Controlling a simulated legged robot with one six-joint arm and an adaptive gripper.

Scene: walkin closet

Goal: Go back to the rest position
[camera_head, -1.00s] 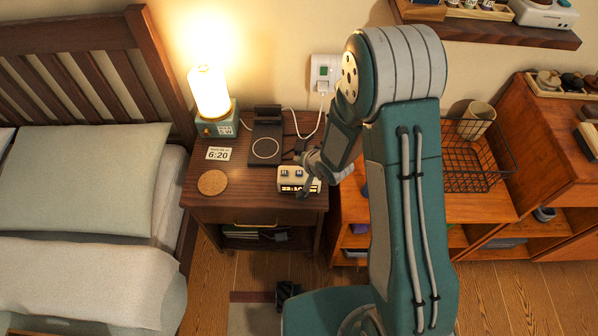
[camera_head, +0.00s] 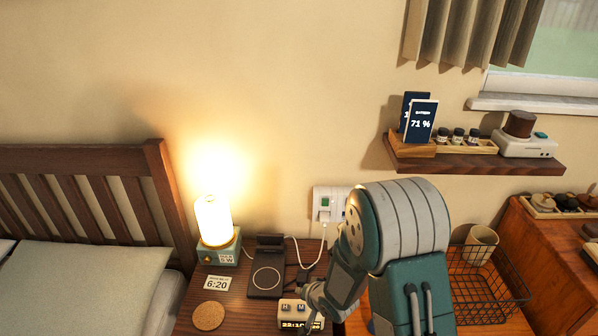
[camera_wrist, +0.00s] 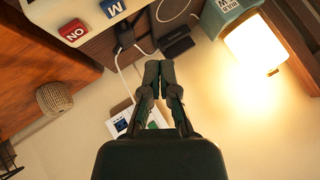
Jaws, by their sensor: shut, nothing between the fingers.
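My gripper (camera_wrist: 158,75) is shut and empty in the wrist view, its two fingertips together. In the head view my arm is bent, and the gripper end is beside the small white alarm clock (camera_head: 294,318) on the nightstand (camera_head: 240,312). The clock has H and M buttons on top and a lit display, partly cut off by the lower edge. The wrist view shows a blue M button (camera_wrist: 113,7) and a red ON button (camera_wrist: 73,31) at its upper left. The fingers appear apart from both buttons.
A lit lamp (camera_head: 214,219), dark charging stand (camera_head: 266,278), 6:20 card (camera_head: 217,283) and cork coaster (camera_head: 208,315) share the nightstand. A wall outlet (camera_head: 327,203) holds a plugged cable. A wall shelf (camera_head: 480,163) and wire basket (camera_head: 487,287) are right. The bed (camera_head: 75,285) is left.

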